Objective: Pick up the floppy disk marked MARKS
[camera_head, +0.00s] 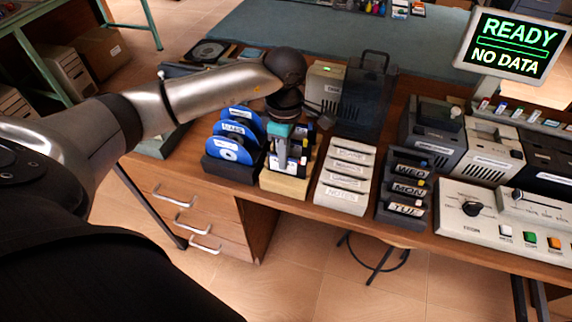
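My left gripper (283,165) points down from its dark wrist, over the wooden holder (283,188) on the desk. Its fingers are down among the dark floppy disks with white labels (290,164) standing there. Whether the fingers are apart or closed on a disk is too small to tell. I cannot read MARKS on any of these labels; the gripper hides part of them. Blue discs (229,149) with white labels stand in a dark rack just left of the holder; one label is hard to read. My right gripper is not in view.
Right of the holder stand a pale rack (342,195) with labelled slots and a dark rack (401,213) reading WED, MON, TUE. A dark case (362,95) stands behind. A control console (480,222) and a READY, NO DATA screen (515,45) are at right.

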